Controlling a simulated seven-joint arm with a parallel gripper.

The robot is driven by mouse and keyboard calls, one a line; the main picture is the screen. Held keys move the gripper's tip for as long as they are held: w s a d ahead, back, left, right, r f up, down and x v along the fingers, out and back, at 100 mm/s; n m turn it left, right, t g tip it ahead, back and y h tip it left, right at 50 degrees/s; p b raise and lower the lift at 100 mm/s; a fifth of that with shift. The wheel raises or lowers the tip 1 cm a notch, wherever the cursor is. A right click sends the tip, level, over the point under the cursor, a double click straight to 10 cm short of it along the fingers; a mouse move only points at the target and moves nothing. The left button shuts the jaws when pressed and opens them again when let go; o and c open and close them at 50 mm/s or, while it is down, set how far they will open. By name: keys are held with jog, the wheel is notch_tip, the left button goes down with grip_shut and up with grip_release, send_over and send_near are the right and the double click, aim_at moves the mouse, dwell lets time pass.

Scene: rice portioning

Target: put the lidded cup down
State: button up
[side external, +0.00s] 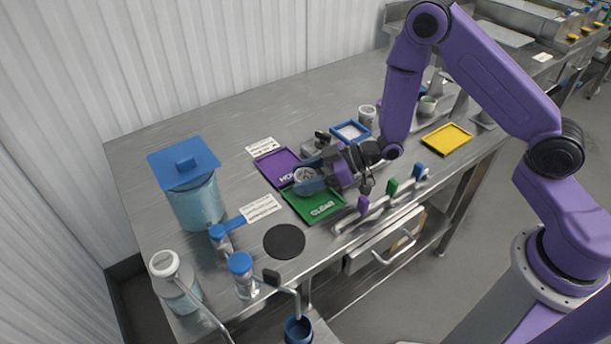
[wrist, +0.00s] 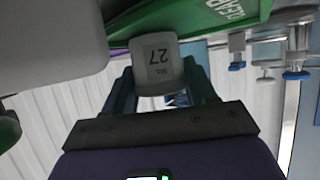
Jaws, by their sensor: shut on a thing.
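The lidded cup (side external: 304,174) is small and pale, with its top facing up in the side view. My gripper (side external: 308,180) is shut on it, with a blue finger on either side. In the wrist view, the cup (wrist: 155,63) shows a grey label reading 27, upside down, between the fingers of my gripper (wrist: 160,85). The cup is over or at the border between the green tray (side external: 326,214) and the purple tray (side external: 266,164). The green tray also shows close by in the wrist view (wrist: 190,22). I cannot tell whether the cup touches a tray.
A blue-lidded container (side external: 195,200), blue-capped bottles (side external: 243,283) and a black disc (side external: 284,241) stand to the left. A rack with coloured handles (side external: 375,212) runs along the front edge. A blue tray (side external: 364,140) and yellow tray (side external: 446,138) lie right. The back left table is clear.

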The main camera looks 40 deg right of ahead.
aim_at(305, 175)
jog(key=shift+f, duration=0.15)
jog(key=o, duration=1)
jog(key=shift+o, duration=0.2)
jog(key=shift+r, duration=0.2)
jog(key=v, duration=0.3)
jog(key=shift+r, duration=0.3)
notch_tip(305, 175, up, 6)
jog(key=shift+r, duration=0.15)
